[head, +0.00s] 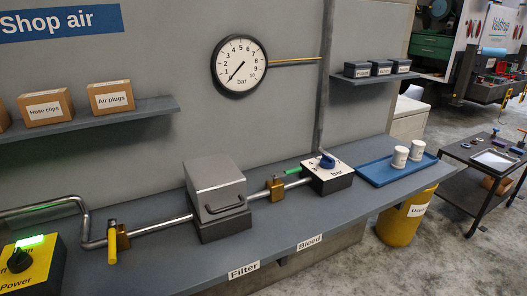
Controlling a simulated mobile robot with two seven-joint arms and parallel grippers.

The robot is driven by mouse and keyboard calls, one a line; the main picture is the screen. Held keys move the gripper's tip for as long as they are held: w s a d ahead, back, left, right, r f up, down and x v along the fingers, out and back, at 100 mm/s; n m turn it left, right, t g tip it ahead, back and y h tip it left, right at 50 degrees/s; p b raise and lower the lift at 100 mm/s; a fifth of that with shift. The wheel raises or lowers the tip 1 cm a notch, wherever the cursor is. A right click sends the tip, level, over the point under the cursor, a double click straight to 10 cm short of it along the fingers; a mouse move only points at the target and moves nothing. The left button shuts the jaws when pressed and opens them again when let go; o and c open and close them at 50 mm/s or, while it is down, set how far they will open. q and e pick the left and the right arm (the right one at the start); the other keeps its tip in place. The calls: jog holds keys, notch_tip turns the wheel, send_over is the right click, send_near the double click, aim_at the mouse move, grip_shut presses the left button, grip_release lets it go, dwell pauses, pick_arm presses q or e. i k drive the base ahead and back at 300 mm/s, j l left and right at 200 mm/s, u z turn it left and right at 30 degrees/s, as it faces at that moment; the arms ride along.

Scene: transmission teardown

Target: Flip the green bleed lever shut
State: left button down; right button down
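The green bleed lever (292,171) sits on a brass valve (277,189) in the pipe, between the grey metal filter box and the regulator box. The lever points right, roughly along the pipe, with its far end close to the regulator's blue knob. A "Bleed" label (310,242) is on the bench's front edge. Neither of my grippers is in the head view.
The filter box (216,190) with a front handle stands left of the valve; the regulator box (327,180) stands right. A yellow-handled valve (113,243) and power switch box (32,265) are further left. A blue tray (376,174) holds two white cups. The bench front is clear.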

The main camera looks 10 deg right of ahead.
aim_at(288, 172)
jog(key=i+l+u, duration=0.1)
jog(key=l+u, duration=0.6)
jog(key=l, duration=0.2)
jog(key=l+u, duration=0.35)
jog(key=l, duration=0.15)
